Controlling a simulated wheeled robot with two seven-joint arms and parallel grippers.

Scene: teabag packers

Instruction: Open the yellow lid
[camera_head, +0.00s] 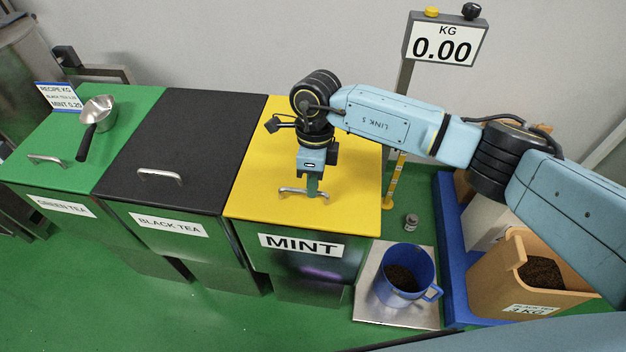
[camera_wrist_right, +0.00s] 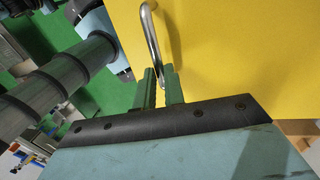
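The yellow lid (camera_head: 255,150) lies flat on the mint bin (camera_head: 300,262), level with the lids beside it. Its metal handle (camera_head: 318,193) stands near the front edge. My right gripper (camera_head: 311,193) reaches down onto the handle from above. In the right wrist view, the two fingers (camera_wrist_right: 161,72) are close together with a narrow gap, and the handle bar (camera_wrist_right: 151,35) runs down between their tips. They look shut on it. The yellow lid (camera_wrist_right: 235,55) fills the background there. My left gripper is not in view.
A black lid (camera_head: 180,130) and a green lid (camera_head: 50,135) with a metal scoop (camera_head: 98,110) lie to the left. To the right are a scale display (camera_head: 443,45), a blue jug (camera_head: 412,262) on a metal plate (camera_head: 370,312), and a tan container (camera_head: 490,275).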

